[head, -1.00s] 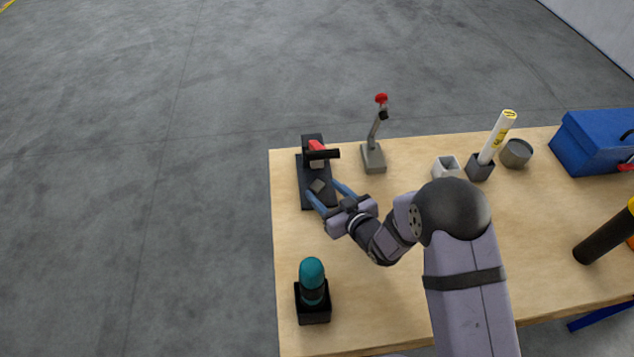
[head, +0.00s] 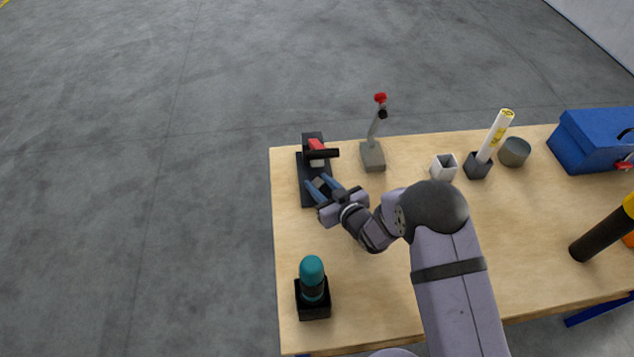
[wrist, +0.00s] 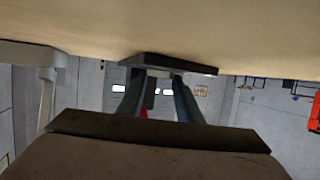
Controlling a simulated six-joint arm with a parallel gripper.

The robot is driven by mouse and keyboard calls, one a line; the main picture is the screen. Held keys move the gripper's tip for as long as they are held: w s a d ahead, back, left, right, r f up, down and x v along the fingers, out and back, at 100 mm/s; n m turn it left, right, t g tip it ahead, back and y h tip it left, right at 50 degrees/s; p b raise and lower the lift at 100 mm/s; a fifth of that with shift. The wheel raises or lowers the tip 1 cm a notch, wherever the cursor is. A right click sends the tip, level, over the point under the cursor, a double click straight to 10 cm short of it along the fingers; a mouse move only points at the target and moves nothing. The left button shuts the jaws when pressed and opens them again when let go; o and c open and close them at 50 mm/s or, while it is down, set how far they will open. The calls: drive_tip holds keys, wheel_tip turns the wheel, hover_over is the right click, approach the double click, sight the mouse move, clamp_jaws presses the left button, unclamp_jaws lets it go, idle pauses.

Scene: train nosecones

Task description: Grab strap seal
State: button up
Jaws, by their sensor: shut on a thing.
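The strap seal (head: 321,184) looks like a small grey piece. It is at the near end of a black stand (head: 312,200), on the left side of the table. My gripper (head: 324,183) has its two blue fingers on either side of it and is shut on it. In the wrist view, the fingers of my gripper (wrist: 156,82) reach towards a dark flat piece at the table surface. Much of the seal is hidden between the fingers, and I cannot tell whether it is clear of the stand.
A black-and-red tool (head: 318,150) is on the stand just beyond the fingers. A lever with a red knob (head: 378,125) stands to its right. A teal-topped item (head: 312,276) stands in a black holder nearer the front. The table between is clear.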

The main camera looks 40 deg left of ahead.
drive_tip(key=shift+r, duration=0.2)
drive_tip(key=shift+r+b, duration=0.6)
drive_tip(key=shift+r, duration=0.15)
drive_tip(key=shift+r+b, duration=0.3)
drive_tip(key=shift+r, duration=0.3)
drive_tip(key=s+d+b, duration=0.1)
drive_tip(key=s+d, duration=0.1)
drive_tip(key=d, duration=0.3)
drive_tip(key=s+d+b, duration=0.2)
drive_tip(key=d, duration=0.4)
drive_tip(key=s+d+b, duration=0.2)
drive_tip(key=s+d, duration=0.1)
drive_tip(key=d, duration=0.2)
drive_tip(key=shift+d+r, duration=0.2)
drive_tip(key=shift+d, duration=0.15)
